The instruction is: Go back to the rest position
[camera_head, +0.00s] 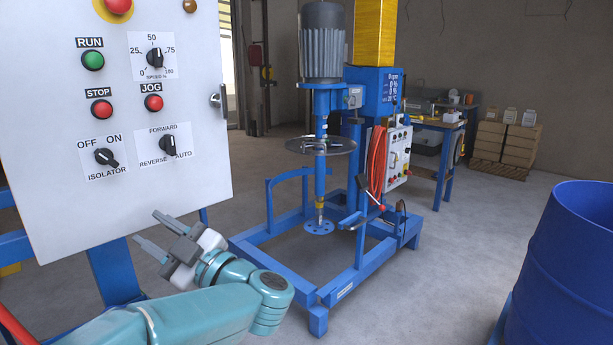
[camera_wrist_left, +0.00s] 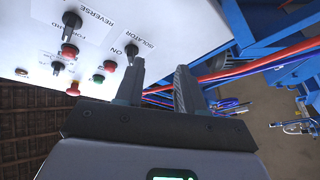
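My left gripper (camera_head: 145,226) is in front of the lower right part of the white control panel (camera_head: 205,80), below its knobs. Its two fingers are apart with nothing between them. The left wrist view also shows the open fingers of the left gripper (camera_wrist_left: 159,68), with the panel (camera_wrist_left: 190,30) behind and to the left. The panel carries an isolator knob (camera_head: 106,157), a forward/reverse/auto knob (camera_head: 168,145), a speed knob (camera_head: 155,58), a green run button (camera_head: 93,60), a red stop button (camera_head: 102,109) and a red jog button (camera_head: 153,103). My right gripper is in neither view.
The blue disperser mixer (camera_head: 320,175) stands on its floor frame right of my left arm. A blue drum (camera_head: 570,270) stands at the right edge. A workbench (camera_head: 440,124) and stacked boxes (camera_head: 505,141) are at the back. Floor between mixer and drum is clear.

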